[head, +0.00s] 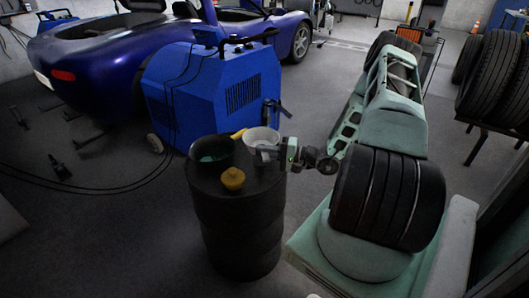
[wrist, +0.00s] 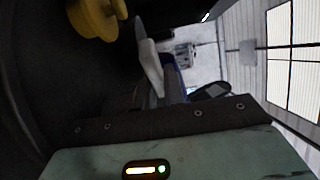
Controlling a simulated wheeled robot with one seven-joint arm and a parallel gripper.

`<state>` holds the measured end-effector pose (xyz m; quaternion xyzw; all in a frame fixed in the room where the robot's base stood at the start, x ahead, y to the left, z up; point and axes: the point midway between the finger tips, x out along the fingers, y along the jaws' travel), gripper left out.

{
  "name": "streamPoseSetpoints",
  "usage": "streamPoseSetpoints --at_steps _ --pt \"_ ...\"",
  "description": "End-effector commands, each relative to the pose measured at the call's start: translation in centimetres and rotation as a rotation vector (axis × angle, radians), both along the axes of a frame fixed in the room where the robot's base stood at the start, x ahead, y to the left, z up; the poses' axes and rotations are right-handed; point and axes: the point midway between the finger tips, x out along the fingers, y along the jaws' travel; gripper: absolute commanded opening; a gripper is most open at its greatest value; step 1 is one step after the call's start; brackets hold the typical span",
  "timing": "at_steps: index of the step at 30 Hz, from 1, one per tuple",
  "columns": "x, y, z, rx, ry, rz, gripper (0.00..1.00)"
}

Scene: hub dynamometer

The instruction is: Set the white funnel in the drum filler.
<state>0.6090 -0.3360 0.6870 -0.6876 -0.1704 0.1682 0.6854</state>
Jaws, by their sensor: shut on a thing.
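The white funnel (head: 262,134) is at the back right edge of the black drum's top (head: 262,180). My gripper (head: 271,153) reaches in from the right and is shut on the funnel's near side. I cannot tell whether the funnel touches the drum top or hangs just above it. A dark round bowl-like piece (head: 212,157), greenish inside, stands on the drum's left side. I cannot tell for sure whether it is the filler. In the wrist view a pale piece (wrist: 152,68) shows beyond the gripper body; I cannot tell whether it is the funnel.
A yellow knobbed cap (head: 233,178) sits at the front of the drum top; a yellow piece (head: 238,134) lies behind. A blue machine (head: 205,95) stands close behind the drum, with cables on the floor. A blue car (head: 100,55) is further back.

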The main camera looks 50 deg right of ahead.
Motion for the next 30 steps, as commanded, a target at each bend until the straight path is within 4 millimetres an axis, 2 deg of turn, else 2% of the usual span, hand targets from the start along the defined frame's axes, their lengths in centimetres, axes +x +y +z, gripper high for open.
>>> streamPoseSetpoints --at_steps 11,12,14,22,26,30 --pt "0.0 0.0 -0.5 0.0 0.0 -0.001 0.0" --pt "0.0 0.0 -0.5 -0.001 0.0 -0.001 0.16" --pt "0.0 0.0 -0.4 0.0 0.0 -0.001 0.32" --pt "0.0 0.0 -0.4 0.0 0.0 -0.001 0.32" --pt "0.0 0.0 0.5 -0.001 0.0 0.0 0.32" --pt "-2.1 -1.2 0.1 -0.002 0.002 -0.005 0.32"
